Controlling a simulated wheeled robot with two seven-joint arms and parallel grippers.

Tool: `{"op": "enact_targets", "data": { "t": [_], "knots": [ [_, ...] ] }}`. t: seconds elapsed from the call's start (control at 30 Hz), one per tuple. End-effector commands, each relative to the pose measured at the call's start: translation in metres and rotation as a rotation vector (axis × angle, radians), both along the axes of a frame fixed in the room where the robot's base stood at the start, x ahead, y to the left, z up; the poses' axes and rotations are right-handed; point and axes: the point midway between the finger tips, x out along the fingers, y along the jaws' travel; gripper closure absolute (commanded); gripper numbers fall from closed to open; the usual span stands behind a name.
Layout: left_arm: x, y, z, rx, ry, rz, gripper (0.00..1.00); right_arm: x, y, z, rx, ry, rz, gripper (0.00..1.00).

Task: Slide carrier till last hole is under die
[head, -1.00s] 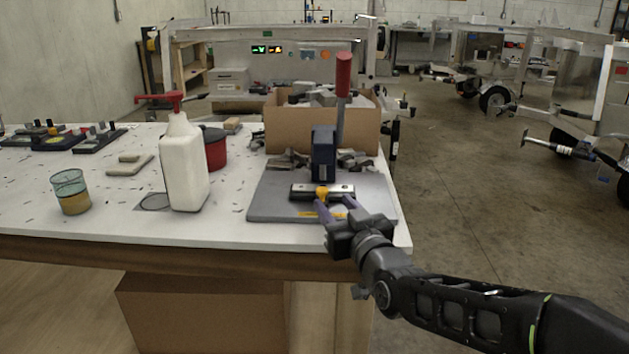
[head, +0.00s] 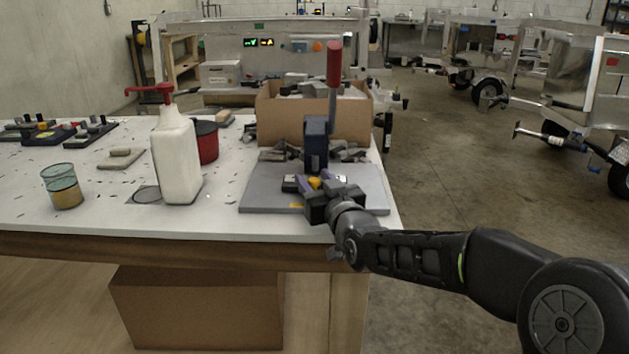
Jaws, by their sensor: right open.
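A small dark blue lever press (head: 316,145) with a red-handled lever (head: 334,66) stands on a grey base plate (head: 262,197) near the table's right end. The carrier (head: 289,184), a dark and metallic bar, lies across the front of the press foot. A yellow-orange knob (head: 314,183) is at its middle. My left gripper is not in view.
Grey metal pieces (head: 350,152) lie beside the press, before a cardboard box (head: 270,115) of parts. A white pump bottle (head: 175,160), a red pot (head: 207,141) and a glass of amber liquid (head: 65,190) stand to the left. The table's front edge is close below my gripper.

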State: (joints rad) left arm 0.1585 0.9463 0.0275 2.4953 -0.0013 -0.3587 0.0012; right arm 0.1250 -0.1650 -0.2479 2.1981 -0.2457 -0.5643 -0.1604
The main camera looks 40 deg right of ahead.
Motion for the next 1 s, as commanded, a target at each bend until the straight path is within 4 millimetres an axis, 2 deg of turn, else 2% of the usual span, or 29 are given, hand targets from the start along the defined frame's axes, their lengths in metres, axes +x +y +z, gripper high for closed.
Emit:
{"op": "enact_targets", "data": {
  "t": [0.27, 0.83, 1.0],
  "knots": [
    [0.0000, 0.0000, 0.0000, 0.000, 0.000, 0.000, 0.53, 0.0026, -0.0005, -0.0004, 0.001, 0.001, 0.000, 0.55],
    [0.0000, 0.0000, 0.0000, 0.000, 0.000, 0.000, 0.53, 0.0024, -0.0004, -0.0003, 0.000, 0.001, 0.000, 1.00],
    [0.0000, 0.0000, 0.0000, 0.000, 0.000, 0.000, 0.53, 0.0023, -0.0004, -0.0003, 0.000, 0.001, 0.000, 1.00]
  ]
}}
